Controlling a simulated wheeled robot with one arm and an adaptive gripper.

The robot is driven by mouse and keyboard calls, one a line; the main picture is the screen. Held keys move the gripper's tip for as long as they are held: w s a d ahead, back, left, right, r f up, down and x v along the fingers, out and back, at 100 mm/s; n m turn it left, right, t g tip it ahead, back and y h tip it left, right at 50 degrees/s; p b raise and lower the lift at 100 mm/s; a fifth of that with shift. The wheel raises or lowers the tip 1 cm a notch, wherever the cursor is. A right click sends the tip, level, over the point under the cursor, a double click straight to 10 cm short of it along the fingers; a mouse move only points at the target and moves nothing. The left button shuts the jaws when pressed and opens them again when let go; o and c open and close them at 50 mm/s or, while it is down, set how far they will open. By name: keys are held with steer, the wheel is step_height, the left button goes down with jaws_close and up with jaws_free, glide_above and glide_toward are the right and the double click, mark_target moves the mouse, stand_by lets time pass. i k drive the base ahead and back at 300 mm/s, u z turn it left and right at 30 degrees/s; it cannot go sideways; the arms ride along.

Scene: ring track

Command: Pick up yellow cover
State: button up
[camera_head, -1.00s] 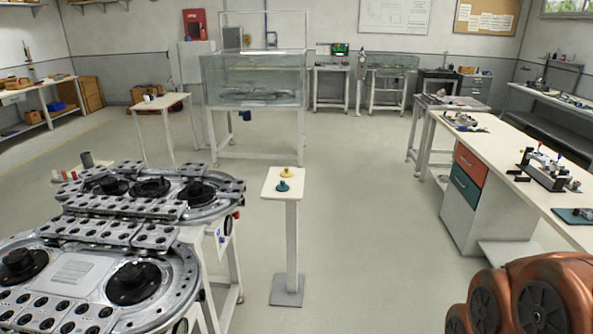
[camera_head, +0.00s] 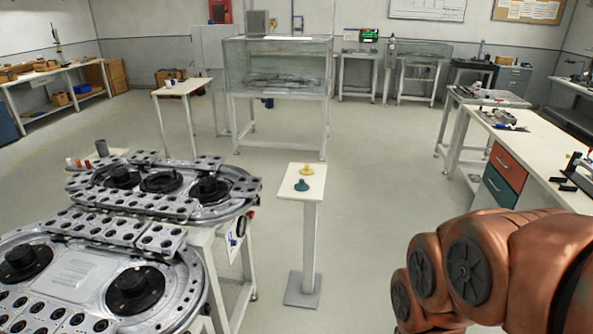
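The yellow cover (camera_head: 307,169) is a small knobbed piece on top of a narrow white pedestal (camera_head: 290,189). A similar teal piece (camera_head: 302,184) sits just in front of it on the same top. My copper-coloured arm fills the lower right of the head view, well to the right of the pedestal. My gripper is outside the picture, so its state does not show.
The metal ring track (camera_head: 75,270) on its stand takes up the left front, close beside the pedestal. A white workbench (camera_head: 560,165) with drawers runs along the right. A glass tank (camera_head: 278,66) stands behind. Open floor (camera_head: 390,160) lies right of the pedestal.

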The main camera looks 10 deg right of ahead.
mark_target(306, 170)
steer(key=z, duration=0.55)
steer(key=k, duration=0.65)
steer(key=z, duration=0.75)
steer(key=i, duration=1.35)
steer(key=u, duration=0.5)
steer(key=i, duration=1.2)
steer(key=u, duration=1.7)
steer(key=i, duration=0.6)
steer(key=u, duration=0.55)
